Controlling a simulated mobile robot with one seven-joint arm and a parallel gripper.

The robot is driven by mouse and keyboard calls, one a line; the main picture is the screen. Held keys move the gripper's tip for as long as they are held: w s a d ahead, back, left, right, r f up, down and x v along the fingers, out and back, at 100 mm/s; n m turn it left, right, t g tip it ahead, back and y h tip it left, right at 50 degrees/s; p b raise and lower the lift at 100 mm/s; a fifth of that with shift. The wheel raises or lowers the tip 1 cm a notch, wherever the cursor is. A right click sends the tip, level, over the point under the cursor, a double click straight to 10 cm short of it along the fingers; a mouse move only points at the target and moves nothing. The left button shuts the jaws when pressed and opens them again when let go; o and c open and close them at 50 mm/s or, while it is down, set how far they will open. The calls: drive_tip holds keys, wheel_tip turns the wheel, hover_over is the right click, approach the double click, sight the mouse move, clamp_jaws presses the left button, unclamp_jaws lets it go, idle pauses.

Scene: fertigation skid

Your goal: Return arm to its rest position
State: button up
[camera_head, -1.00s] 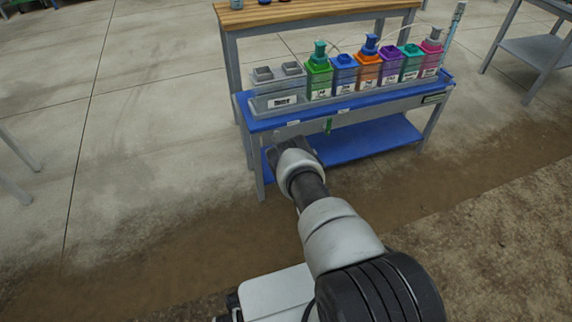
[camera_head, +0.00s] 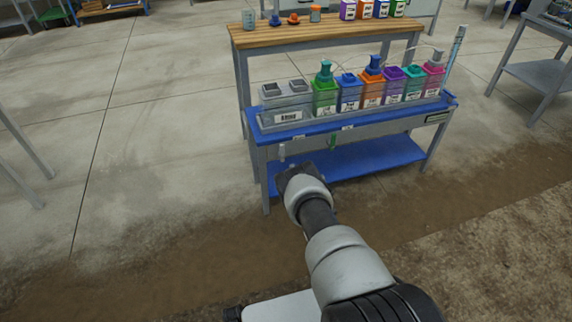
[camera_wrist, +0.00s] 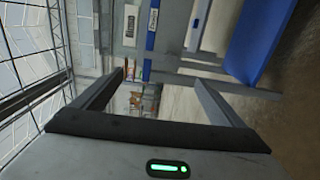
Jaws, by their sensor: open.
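My arm reaches forward from the bottom of the head view, with its wrist in front of the blue bench (camera_head: 290,137). My gripper shows in the wrist view (camera_wrist: 152,92), with its two dark fingers spread wide apart and nothing between them. In the head view the fingers are hidden behind the wrist. The wrist is near the left front side of the bench, below its top; I cannot tell the exact gap.
The bench top bears a grey bin (camera_head: 287,105), a green container (camera_head: 325,97), an orange container (camera_head: 372,92) and other coloured ones. A wooden table (camera_head: 300,34) stands behind. Concrete floor (camera_head: 140,130) at the left is clear.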

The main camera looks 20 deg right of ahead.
drive_tip(key=w+d+r+m+g+h, duration=0.15)
drive_tip(key=w+r+m, duration=0.3)
drive_tip(key=r, duration=0.85)
drive_tip(key=w+d+r+m+g+h, duration=0.15)
drive_tip(key=w+r+m, duration=0.35)
drive_tip(key=r, duration=0.7)
drive_tip(key=s+a+r+m+g, duration=0.1)
drive_tip(key=s+a+r+g, duration=0.15)
drive_tip(key=r, duration=0.55)
drive_tip(key=s+a+r+m+g, duration=0.15)
drive_tip(key=s+r, duration=0.25)
drive_tip(key=r, duration=0.4)
drive_tip(key=s+a+r+m+g+y, duration=0.1)
drive_tip(key=s+a+r, duration=0.1)
drive_tip(key=s+r, duration=0.3)
drive_tip(key=s+a+r+m+y, duration=0.1)
drive_tip(key=s+a+r+m, duration=0.15)
drive_tip(key=s, duration=0.45)
drive_tip(key=s+a+r+m+g, duration=0.1)
drive_tip(key=s+a+g, duration=0.1)
drive_tip(key=s, duration=1.2)
drive_tip(key=s+a+r+m+g, duration=0.1)
drive_tip(key=s+a+m+g, duration=0.1)
drive_tip(key=s, duration=1.2)
wheel_tip(320, 180, up, 28)
drive_tip(key=s+p, duration=0.1)
drive_tip(key=p, duration=2.7)
drive_tip(key=shift+f, duration=0.15)
